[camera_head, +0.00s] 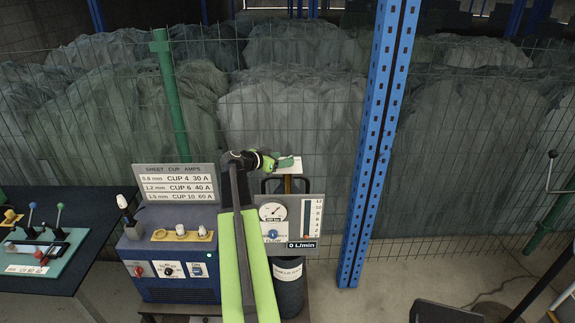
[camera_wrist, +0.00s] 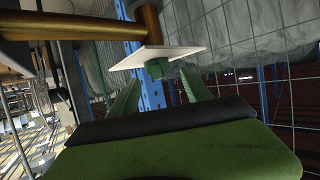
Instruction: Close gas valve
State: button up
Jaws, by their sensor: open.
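A brass valve body (camera_head: 288,184) rises above the gauge panel, with a white plate (camera_head: 291,165) at its top. In the wrist view the brass pipe (camera_wrist: 70,22) and the white plate (camera_wrist: 130,62) show close up. A small green knob (camera_wrist: 157,70) sticks out from the plate. My gripper (camera_wrist: 160,92) is open, its two green fingers reaching toward the knob, one on each side in the picture. I cannot tell whether they touch it. My gripper (camera_head: 276,162) is beside the plate in the head view and partly hides the knob area.
The gauge panel (camera_head: 307,206) stands below and reads 0 L/min. A dark cylinder (camera_head: 288,292) is under it. A blue welding unit (camera_head: 170,285) with a cup amps sign (camera_head: 176,170) is left. A blue post (camera_head: 372,150) stands right; a wire fence is behind.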

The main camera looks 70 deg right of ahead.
aim_at(287, 158)
jog(key=x, duration=0.3)
jog(key=shift+s+d+b, duration=0.15)
jog(key=shift+d+b, duration=0.1)
jog(key=shift+b, duration=0.15)
